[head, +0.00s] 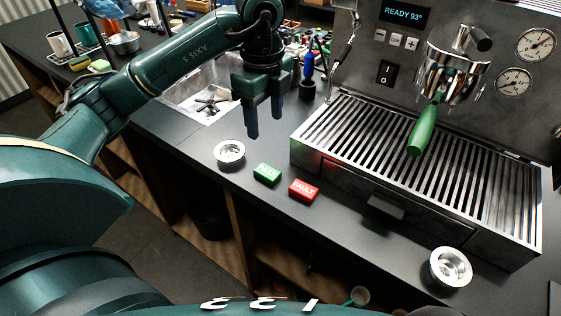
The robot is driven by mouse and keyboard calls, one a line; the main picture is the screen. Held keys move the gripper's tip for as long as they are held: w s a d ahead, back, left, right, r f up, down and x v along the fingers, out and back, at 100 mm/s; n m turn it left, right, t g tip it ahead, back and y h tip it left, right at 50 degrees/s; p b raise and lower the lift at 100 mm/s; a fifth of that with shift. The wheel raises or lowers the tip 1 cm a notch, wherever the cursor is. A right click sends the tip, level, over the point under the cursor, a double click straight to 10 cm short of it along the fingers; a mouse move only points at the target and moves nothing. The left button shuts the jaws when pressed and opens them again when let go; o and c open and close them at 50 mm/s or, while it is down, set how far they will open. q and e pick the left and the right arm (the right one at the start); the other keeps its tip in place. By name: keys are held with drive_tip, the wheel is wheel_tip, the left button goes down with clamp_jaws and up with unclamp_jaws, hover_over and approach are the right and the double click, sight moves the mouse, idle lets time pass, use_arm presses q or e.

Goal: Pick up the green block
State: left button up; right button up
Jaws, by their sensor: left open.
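The green block (267,174) lies on the dark counter, just left of a red block marked FAULT (304,190). It has pale lettering that is too small to read surely. My left gripper (265,124) points down above the counter, higher than the green block and behind it in the picture. Its jaws are open with nothing between them, and it is apart from the block. My right gripper is not in view.
A metal basket (229,152) sits left of the green block, another (450,267) at the lower right. The espresso machine's slatted tray (400,165) stands to the right, with a green-handled portafilter (424,130) above. A sink (205,100) lies behind. The counter's front edge is close.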

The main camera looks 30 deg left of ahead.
use_arm(q)
hover_over(267, 171)
drive_tip(key=f, duration=0.7)
drive_tip(key=shift+w+a, duration=0.25)
drive_tip(key=shift+w, duration=0.05)
drive_tip(key=f, duration=0.1)
drive_tip(key=f+p, duration=0.1)
drive_tip(key=f, duration=0.2)
drive_tip(key=shift+s+d+f, duration=0.25)
drive_tip(key=shift+s+f, duration=0.05)
drive_tip(key=shift+f, duration=0.5)
drive_tip(key=c, duration=1.1)
